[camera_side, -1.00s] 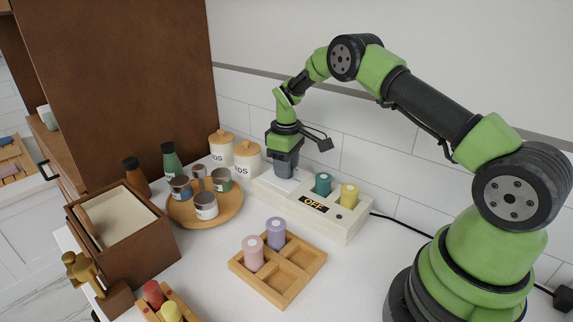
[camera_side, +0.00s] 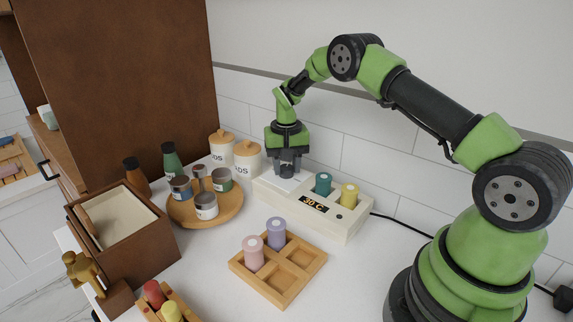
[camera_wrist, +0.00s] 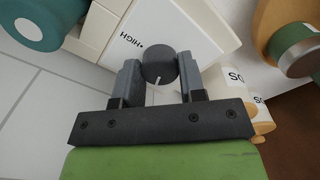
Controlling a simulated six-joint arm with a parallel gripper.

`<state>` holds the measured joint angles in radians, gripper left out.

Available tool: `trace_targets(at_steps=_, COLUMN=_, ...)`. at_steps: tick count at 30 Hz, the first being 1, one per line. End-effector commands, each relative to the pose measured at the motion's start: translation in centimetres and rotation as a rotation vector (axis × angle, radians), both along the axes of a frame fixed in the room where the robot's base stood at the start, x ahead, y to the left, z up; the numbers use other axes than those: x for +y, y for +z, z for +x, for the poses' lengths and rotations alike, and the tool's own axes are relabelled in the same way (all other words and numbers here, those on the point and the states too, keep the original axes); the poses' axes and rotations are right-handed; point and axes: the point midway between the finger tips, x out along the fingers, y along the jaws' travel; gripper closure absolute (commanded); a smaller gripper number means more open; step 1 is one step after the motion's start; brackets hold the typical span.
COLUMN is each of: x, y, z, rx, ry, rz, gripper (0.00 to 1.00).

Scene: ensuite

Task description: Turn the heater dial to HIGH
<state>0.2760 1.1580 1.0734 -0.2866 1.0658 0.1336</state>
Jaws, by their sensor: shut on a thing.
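The heater (camera_side: 335,227) is a long cream box against the tiled wall. Its small display (camera_side: 314,204) reads about "30 C". My gripper (camera_side: 287,170) points down over the heater's left end. In the wrist view, my gripper (camera_wrist: 160,75) is shut on the dark round dial (camera_wrist: 157,64), one finger on each side. A pale mark on the dial's lower edge points toward the gripper's palm. The HIGH label (camera_wrist: 131,40) and its dot are printed on the white panel, up and left of the dial. Other labels are hidden or out of view.
A teal roll (camera_side: 323,184) and a yellow roll (camera_side: 349,194) stand in the heater, right of my gripper. Lidded canisters (camera_side: 247,160) stand close on the left. A round wooden tray (camera_side: 232,212) with jars and a wooden rack (camera_side: 293,298) are in front.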

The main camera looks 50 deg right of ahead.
Motion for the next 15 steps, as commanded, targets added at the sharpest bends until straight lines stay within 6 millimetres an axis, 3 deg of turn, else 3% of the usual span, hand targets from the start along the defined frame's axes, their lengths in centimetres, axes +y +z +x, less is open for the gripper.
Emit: trace_targets(at_steps=15, x=-0.03, y=0.11, z=0.11, rx=-0.004, ry=-0.490, rz=-0.001, gripper=0.86)
